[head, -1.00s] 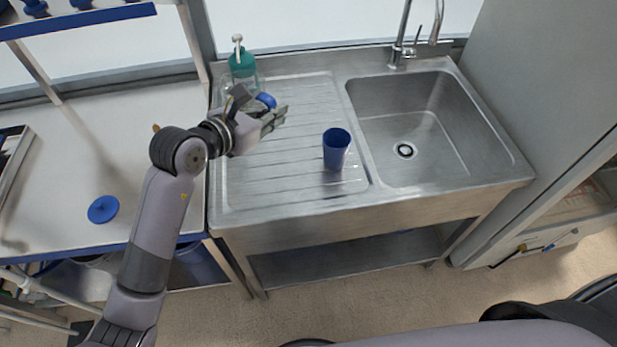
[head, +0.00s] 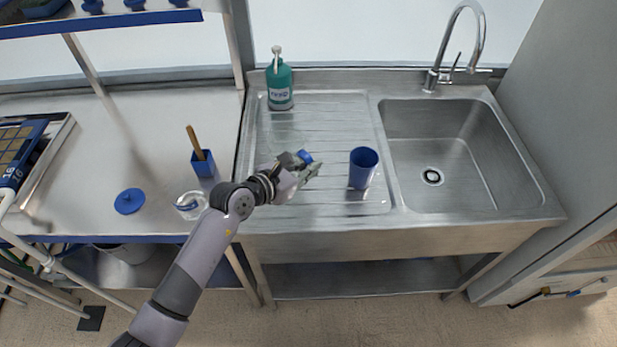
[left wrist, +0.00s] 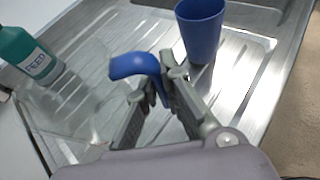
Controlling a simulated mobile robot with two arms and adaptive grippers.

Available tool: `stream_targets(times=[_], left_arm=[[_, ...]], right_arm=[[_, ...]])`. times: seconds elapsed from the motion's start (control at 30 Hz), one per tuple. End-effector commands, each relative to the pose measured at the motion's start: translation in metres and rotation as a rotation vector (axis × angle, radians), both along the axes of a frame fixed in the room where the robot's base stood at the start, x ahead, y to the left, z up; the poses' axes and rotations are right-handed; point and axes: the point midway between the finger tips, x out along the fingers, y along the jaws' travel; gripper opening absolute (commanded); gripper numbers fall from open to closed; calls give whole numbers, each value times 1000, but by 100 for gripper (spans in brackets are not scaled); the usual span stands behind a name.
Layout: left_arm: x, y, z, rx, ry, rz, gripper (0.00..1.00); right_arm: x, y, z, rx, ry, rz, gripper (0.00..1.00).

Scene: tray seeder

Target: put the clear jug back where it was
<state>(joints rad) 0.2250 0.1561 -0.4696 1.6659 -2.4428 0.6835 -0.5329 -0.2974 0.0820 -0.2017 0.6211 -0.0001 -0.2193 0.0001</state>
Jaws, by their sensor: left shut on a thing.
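My left gripper (head: 308,170) is over the ribbed drainboard (head: 270,140), left of the blue cup. It is shut on the blue handle of the clear jug (head: 305,156). In the left wrist view the gripper (left wrist: 160,98) has the handle (left wrist: 136,65) between its fingers. The jug's see-through body shows only faintly to the left of the handle. I cannot tell whether its base touches the drainboard. My right gripper is not in view.
A blue cup (head: 363,168) stands on the drainboard near the sink (head: 455,150). A teal bottle (head: 279,85) stands at the back. On the left bench are a blue pot with a wooden stick (head: 202,162), a clear vessel (head: 190,205) and a blue lid (head: 129,201).

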Motion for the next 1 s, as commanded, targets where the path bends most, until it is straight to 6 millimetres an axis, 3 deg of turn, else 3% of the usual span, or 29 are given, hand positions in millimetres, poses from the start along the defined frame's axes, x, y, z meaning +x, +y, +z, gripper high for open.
stream_targets(times=[0.3,0.77,0.8,1.0], left_arm=[[0,0,-40,-1,1,-1,0],[0,0,-47,0,-2,0,0],[0,0,-47,0,0,0,9],[0,0,-47,1,1,0,23]], right_arm=[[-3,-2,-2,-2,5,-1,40],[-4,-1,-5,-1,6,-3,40],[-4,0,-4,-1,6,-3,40],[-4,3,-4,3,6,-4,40]])
